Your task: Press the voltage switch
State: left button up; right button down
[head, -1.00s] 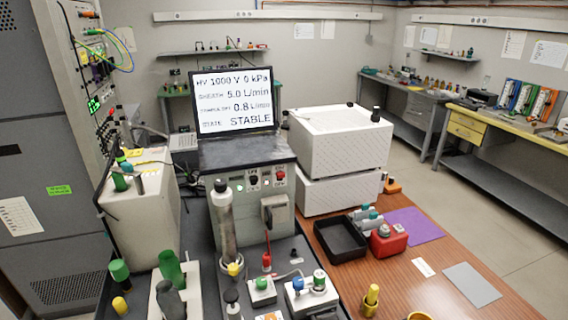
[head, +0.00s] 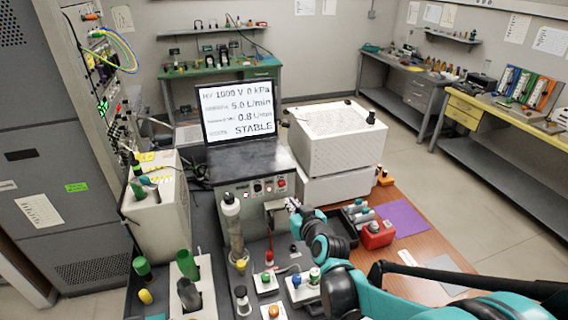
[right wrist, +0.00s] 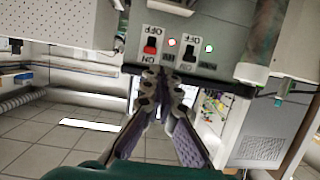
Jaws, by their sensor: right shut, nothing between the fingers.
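The instrument box (head: 240,215) has a front panel with two toggle switches. The black switch (head: 257,187) is on the left and the red switch (head: 280,185) on the right, each beside a small light. In the right wrist view the red switch (right wrist: 150,46) and black switch (right wrist: 187,49) show with OFF labels; I cannot read which one is for voltage. My right gripper (head: 292,204) is shut and empty, just in front of the panel's right side. In the wrist view its fingertips (right wrist: 161,75) are below the switches, apart from them. My left gripper is out of view.
The screen (head: 238,112) reads HV 1000 V, 0 kPa and STABLE. A glass-like cylinder (head: 233,225) stands before the panel's left side. A white box (head: 335,140) is behind right, and a red container (head: 377,235) and black tray lie right of my arm.

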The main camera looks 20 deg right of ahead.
aim_at(282, 183)
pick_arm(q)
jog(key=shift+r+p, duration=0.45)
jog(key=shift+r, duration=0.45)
pick_arm(e)
jog(key=shift+w+d+r+t, duration=0.4)
jog(key=shift+w+d+r, duration=0.3)
jog(key=shift+w, duration=0.25)
jog(key=shift+w, duration=0.1)
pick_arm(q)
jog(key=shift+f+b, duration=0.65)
pick_arm(e)
jog(key=x, duration=1)
